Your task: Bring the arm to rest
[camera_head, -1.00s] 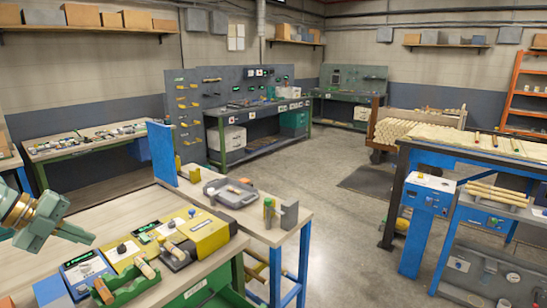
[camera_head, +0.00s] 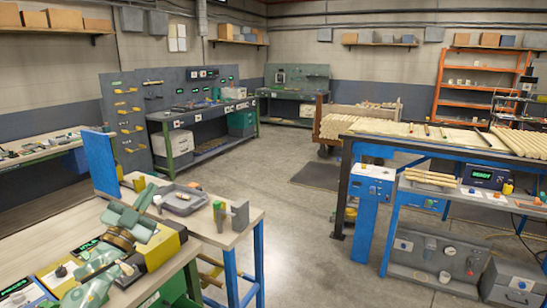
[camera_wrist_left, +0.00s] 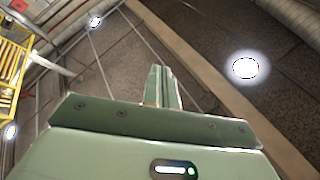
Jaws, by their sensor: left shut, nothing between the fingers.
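My left gripper (camera_head: 143,196) is pale green and shows at the lower left of the head view, above a wooden workbench (camera_head: 55,232). Its wrist has a gold-coloured ring, and my arm comes up below it. In the left wrist view its two fingers (camera_wrist_left: 160,84) stand close together, shut, with nothing between them. Behind them that view shows what looks like a ceiling with bright round lamps. The gripper covers part of a yellow and black device (camera_head: 162,247) on the bench. My right gripper is not in view.
A grey case (camera_head: 182,200) and a small grey block (camera_head: 240,213) stand on the bench extension beside a blue upright panel (camera_head: 102,162). A blue-framed table (camera_head: 400,143) with wooden rods stands at the right. Open concrete floor (camera_head: 275,215) lies between.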

